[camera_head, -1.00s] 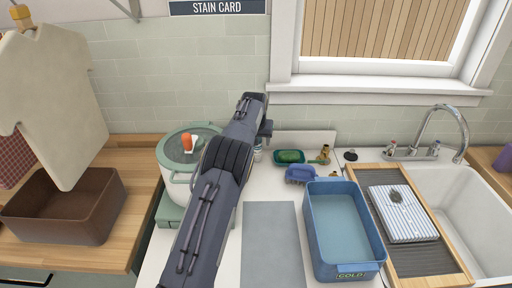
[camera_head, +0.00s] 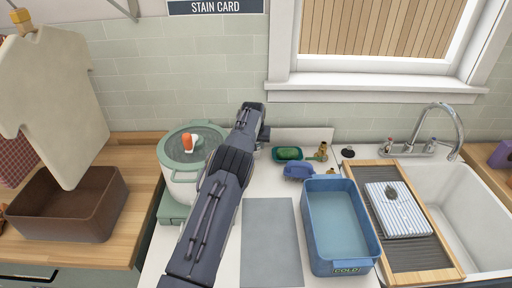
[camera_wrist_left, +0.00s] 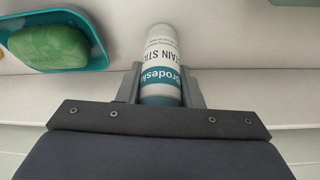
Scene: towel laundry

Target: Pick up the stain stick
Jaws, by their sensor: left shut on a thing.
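The stain stick (camera_wrist_left: 161,62) is a white and teal cylinder with printed lettering, seen in the left wrist view. My left gripper (camera_wrist_left: 162,85) is shut on it, with one finger on each side. In the head view my left gripper (camera_head: 257,134) reaches to the back of the counter, near the wall. The stain stick is hidden or too small to make out there. My right gripper is not in view.
A green soap bar in a teal dish (camera_head: 287,154) sits right of the gripper. A blue brush (camera_head: 298,171), a blue basin (camera_head: 308,225) and a grey mat (camera_head: 271,240) are nearby. A lidded pot (camera_head: 181,188) stands left of my arm.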

